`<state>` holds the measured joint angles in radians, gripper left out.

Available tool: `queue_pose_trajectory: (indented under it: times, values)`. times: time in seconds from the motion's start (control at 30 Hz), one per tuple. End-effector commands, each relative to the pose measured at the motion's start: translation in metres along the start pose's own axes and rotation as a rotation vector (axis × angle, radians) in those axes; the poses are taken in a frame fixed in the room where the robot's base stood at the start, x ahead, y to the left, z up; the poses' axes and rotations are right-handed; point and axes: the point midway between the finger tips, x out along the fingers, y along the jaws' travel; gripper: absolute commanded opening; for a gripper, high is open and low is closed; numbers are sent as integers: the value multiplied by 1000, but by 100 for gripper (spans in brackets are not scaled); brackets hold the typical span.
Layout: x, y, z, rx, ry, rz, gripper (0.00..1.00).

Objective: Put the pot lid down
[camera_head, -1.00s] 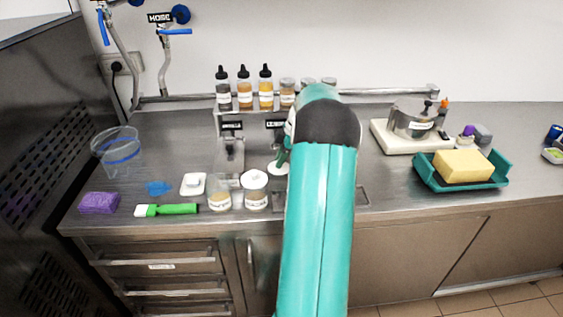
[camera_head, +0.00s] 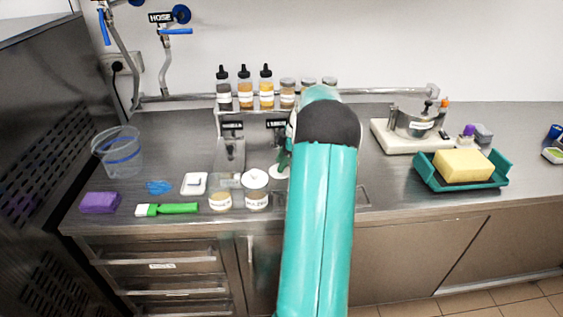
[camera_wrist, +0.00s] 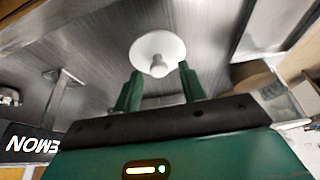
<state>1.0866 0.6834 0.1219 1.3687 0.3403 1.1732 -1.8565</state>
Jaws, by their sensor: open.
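The pot lid (camera_wrist: 157,48) is a white disc with a white knob. In the wrist view it lies on the steel counter, with its knob between and just past my two green fingertips. My gripper (camera_wrist: 160,70) is open, with a gap on both sides of the knob. In the head view the lid (camera_head: 278,172) shows only in part at the left edge of my teal arm. A bit of my green gripper (camera_head: 284,160) shows just above it; the rest is hidden by the arm.
Two labelled jars (camera_head: 220,202), (camera_head: 257,200) stand left of the lid; the right one has a white lid on. A bottle shelf (camera_head: 240,109) stands behind. A green tray with a yellow sponge (camera_head: 463,165) and a scale (camera_head: 385,138) are right.

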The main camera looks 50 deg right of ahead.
Motion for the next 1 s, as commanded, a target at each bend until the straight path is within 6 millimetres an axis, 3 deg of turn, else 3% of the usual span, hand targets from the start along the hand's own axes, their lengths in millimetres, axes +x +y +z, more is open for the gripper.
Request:
queue_pose_trajectory:
  times: [0.5,0.67,0.87,1.0]
  values:
    - [-100,1,1,0,-1,4,41]
    - [-115,0,0,0,-1,2,41]
    - [-118,0,0,0,-1,0,41]
    - [-119,-5,-17,8,-13,3,41]
